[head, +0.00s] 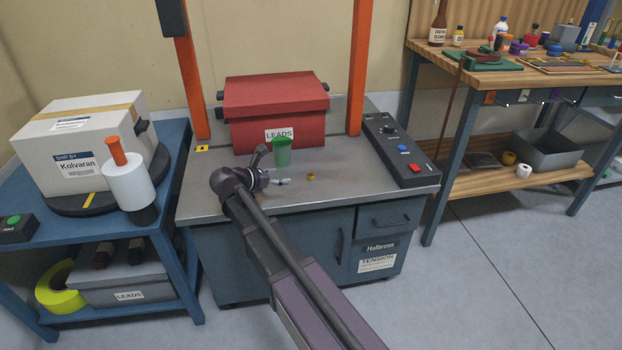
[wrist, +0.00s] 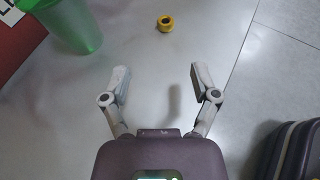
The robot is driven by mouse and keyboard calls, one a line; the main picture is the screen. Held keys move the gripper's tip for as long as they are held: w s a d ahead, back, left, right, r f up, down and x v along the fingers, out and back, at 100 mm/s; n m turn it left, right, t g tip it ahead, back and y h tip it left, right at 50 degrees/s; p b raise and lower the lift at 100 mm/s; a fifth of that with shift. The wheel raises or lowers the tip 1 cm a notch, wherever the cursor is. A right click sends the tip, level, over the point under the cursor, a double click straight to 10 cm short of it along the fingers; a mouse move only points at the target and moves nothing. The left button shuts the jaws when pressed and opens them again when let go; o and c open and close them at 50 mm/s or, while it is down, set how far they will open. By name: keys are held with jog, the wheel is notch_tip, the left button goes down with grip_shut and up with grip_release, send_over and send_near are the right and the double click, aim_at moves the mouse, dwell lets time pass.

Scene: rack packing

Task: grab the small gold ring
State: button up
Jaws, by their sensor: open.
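A small gold ring (head: 311,177) lies on the grey metal top of the tension bench (head: 350,188), right of the green cup. It also shows in the wrist view (wrist: 165,23), near the top, beyond my fingertips. My gripper (head: 287,181) is over the bench top, left of the ring in the head view. In the wrist view my gripper (wrist: 160,85) is open, with nothing between its two fingers. The ring is apart from both fingers.
A green cup (head: 282,153) stands close to my gripper, in front of a red LEADS box (head: 275,112). A control panel (head: 398,150) with buttons is on the right. Orange posts (head: 358,70) rise behind. The bench top around the ring is clear.

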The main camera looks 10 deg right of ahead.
jog(key=b, duration=0.2)
send_near(312, 175)
jog(key=shift+w+d+f, duration=0.25)
jog(key=shift+w+d, duration=0.15)
jog(key=shift+w, duration=0.1)
jog(key=shift+w+d+f, duration=0.2)
jog(key=shift+w+d, duration=0.2)
jog(key=shift+w, duration=0.1)
jog(key=shift+s+b+x, duration=0.15)
jog(key=shift+b+x, duration=0.3)
jog(key=shift+x, duration=0.55)
jog(key=shift+s+b+x, duration=0.2)
jog(key=shift+b+x, duration=0.2)
jog(key=shift+x, duration=1.4)
jog(key=shift+s+r, duration=0.1)
jog(key=c, duration=0.9)
